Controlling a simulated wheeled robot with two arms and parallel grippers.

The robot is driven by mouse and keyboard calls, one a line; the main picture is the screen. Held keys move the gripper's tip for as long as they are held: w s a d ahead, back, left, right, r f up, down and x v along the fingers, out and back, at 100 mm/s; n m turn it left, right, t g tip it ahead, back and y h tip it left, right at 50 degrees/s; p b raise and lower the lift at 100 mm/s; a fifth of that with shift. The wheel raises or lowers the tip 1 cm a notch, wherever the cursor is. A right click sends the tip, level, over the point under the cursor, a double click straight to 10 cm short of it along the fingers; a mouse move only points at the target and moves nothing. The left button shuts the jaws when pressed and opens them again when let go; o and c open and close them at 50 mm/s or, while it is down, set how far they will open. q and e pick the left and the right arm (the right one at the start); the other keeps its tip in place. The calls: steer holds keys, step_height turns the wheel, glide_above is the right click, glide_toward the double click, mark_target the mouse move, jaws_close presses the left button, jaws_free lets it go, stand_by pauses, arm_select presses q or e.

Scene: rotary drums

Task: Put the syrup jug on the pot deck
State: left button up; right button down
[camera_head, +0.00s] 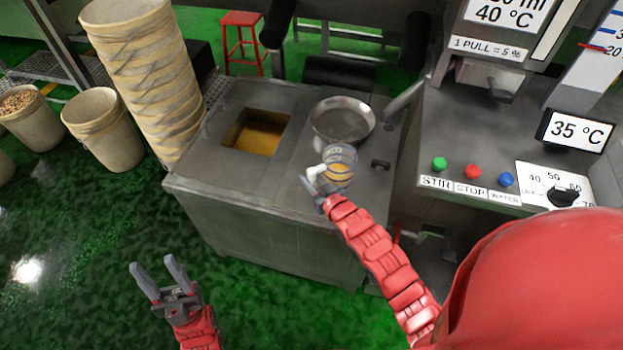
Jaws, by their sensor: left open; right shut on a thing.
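The syrup jug (341,164) is a clear jug with amber liquid in it and a white handle at its left. It looks upright over the right part of the grey metal deck (275,188), in front of the round metal bowl. My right gripper (316,180) is shut on the jug at its handle side. I cannot tell whether the jug's base touches the deck; its lower part is partly hidden by the gripper. My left gripper (160,272) is open and empty, low over the green floor.
A square opening with amber liquid (256,132) and a metal bowl (343,119) are set in the deck. A small black handle (380,164) stands right of the jug. A control panel with green (439,163), red and blue buttons is further right. Stacked baskets (145,70) stand left.

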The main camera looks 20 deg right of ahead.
steer(key=c, duration=0.7)
jaws_free()
steer(key=shift+f, duration=0.1)
